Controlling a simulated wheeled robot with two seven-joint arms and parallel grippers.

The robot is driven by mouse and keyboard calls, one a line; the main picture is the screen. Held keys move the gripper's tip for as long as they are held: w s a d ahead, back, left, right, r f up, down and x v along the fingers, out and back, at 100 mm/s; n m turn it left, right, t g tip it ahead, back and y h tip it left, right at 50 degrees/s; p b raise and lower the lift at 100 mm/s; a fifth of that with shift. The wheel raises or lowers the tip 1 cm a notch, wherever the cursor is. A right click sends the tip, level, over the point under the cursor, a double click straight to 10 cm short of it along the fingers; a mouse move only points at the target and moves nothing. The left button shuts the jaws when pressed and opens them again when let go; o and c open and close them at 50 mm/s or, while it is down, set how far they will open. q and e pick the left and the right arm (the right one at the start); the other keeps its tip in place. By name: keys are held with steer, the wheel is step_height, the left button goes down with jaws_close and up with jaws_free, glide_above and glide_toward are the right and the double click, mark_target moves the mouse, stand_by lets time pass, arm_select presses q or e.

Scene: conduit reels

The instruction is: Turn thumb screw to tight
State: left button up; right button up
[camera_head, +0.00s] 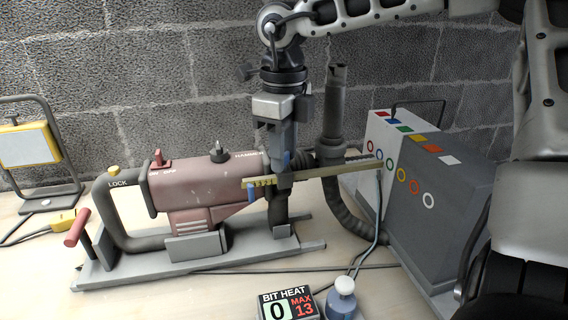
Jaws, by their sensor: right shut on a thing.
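My right gripper (281,158) comes down from above at the front end of the red-brown hammer drill (200,184). Its fingers are shut at the drill's collar, beside the ruled depth rod (335,170). A small blue part (286,158), which looks like the thumb screw, shows at the fingertips and is mostly hidden by them. How far it is turned cannot be seen. Another blue piece (251,192) hangs below the rod's yellow end. My left gripper is not in view.
The drill rests on a grey stand (130,274). A grey box with coloured rings (440,180) stands at right, with a hose (335,110) beside it. A bit heat display (288,305) and a small bottle (342,296) are in front. A yellow lamp (28,144) stands at left.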

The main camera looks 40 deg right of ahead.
steer(key=m+b, duration=0.2)
steer(key=m, duration=0.1)
steer(key=shift+f+m, duration=0.1)
steer(key=shift+m, duration=0.3)
steer(key=m+b, duration=0.2)
steer(key=m, duration=0.2)
steer(key=shift+m, duration=0.3)
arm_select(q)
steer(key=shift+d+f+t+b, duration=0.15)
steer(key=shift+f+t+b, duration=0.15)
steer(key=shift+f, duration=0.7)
arm_select(e)
steer(key=shift+m, duration=0.7)
steer(key=o, duration=1)
arm_select(q)
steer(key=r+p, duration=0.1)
steer(key=p, duration=0.2)
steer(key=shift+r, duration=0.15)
arm_select(e)
step_height(320, 180, up, 16)
steer(key=shift+r, duration=0.1)
